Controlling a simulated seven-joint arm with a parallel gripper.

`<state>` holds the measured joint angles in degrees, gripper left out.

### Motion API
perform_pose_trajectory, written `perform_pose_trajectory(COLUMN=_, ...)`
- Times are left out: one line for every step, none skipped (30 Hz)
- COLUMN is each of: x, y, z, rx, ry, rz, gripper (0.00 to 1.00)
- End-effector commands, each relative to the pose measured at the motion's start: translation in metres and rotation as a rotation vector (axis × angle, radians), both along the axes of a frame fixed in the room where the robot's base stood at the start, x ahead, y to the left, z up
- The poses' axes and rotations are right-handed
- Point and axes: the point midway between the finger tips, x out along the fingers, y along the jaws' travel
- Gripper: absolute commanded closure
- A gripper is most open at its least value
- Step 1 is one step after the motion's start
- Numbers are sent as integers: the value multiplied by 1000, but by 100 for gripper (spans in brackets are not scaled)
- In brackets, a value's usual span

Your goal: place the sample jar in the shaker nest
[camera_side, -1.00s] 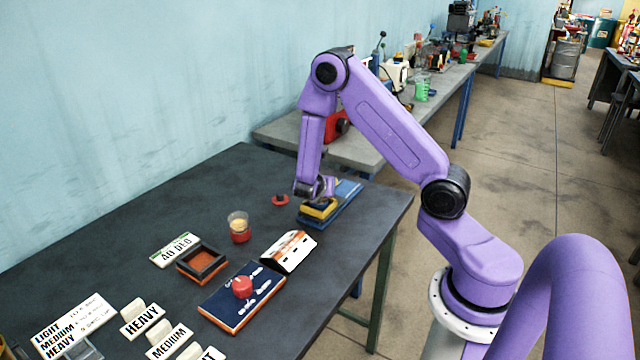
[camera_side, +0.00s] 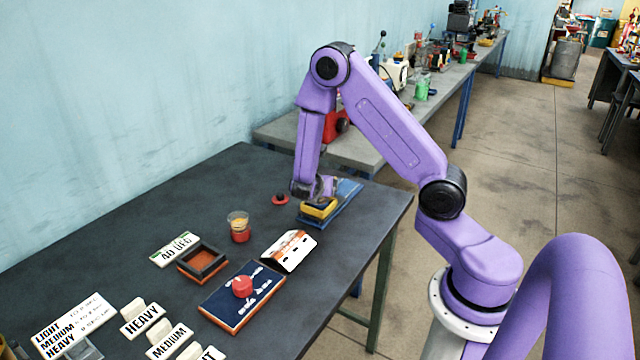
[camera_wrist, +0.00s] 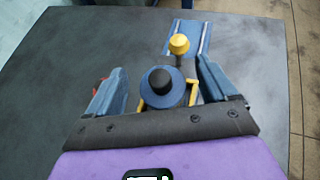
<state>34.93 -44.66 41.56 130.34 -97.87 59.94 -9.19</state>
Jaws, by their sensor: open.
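My gripper (camera_side: 318,192) is low over the blue and yellow shaker (camera_side: 345,200) at the far right part of the dark table. In the wrist view my gripper (camera_wrist: 160,82) is open, with one blue-grey finger on each side of a round dark blue piece with a black knob (camera_wrist: 162,84), which looks like the lidded sample jar. Yellow prongs, apparently the shaker nest (camera_wrist: 192,93), stand around it. I see a gap on the right side; contact on the left is unclear. The jar's lower part is hidden.
A clear cup with amber and red contents (camera_side: 238,227), a square tray (camera_side: 203,261), a blue board with a red knob (camera_side: 241,294) and label cards (camera_side: 141,318) stand nearer the camera. A red button (camera_side: 280,199) sits left of the shaker. The back left table is clear.

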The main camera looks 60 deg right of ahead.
Motion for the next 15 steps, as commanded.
perform_pose_trajectory(x=-3, y=10, z=6, rx=-1, ry=-1, rz=6, gripper=15)
perform_pose_trajectory(x=-4, y=16, z=9, rx=0, ry=-3, rz=7, gripper=15)
perform_pose_trajectory(x=-8, y=22, z=13, rx=1, ry=-2, rz=6, gripper=15)
perform_pose_trajectory(x=-9, y=28, z=16, rx=1, ry=-3, rz=8, gripper=15)
perform_pose_trajectory(x=-12, y=32, z=19, rx=1, ry=-2, rz=6, gripper=15)
perform_pose_trajectory(x=-14, y=39, z=23, rx=1, ry=-4, rz=7, gripper=15)
perform_pose_trajectory(x=-16, y=44, z=25, rx=1, ry=-3, rz=6, gripper=15)
perform_pose_trajectory(x=-18, y=48, z=28, rx=1, ry=-3, rz=6, gripper=15)
perform_pose_trajectory(x=-21, y=54, z=31, rx=0, ry=-1, rz=6, gripper=15)
perform_pose_trajectory(x=-23, y=57, z=34, rx=1, ry=-2, rz=4, gripper=15)
perform_pose_trajectory(x=-24, y=61, z=36, rx=0, ry=-3, rz=5, gripper=15)
perform_pose_trajectory(x=-25, y=65, z=38, rx=0, ry=-3, rz=3, gripper=15)
perform_pose_trajectory(x=-26, y=68, z=40, rx=0, ry=-2, rz=4, gripper=15)
perform_pose_trajectory(x=-28, y=70, z=41, rx=-1, ry=-1, rz=4, gripper=15)
perform_pose_trajectory(x=-29, y=73, z=43, rx=-1, ry=0, rz=2, gripper=15)
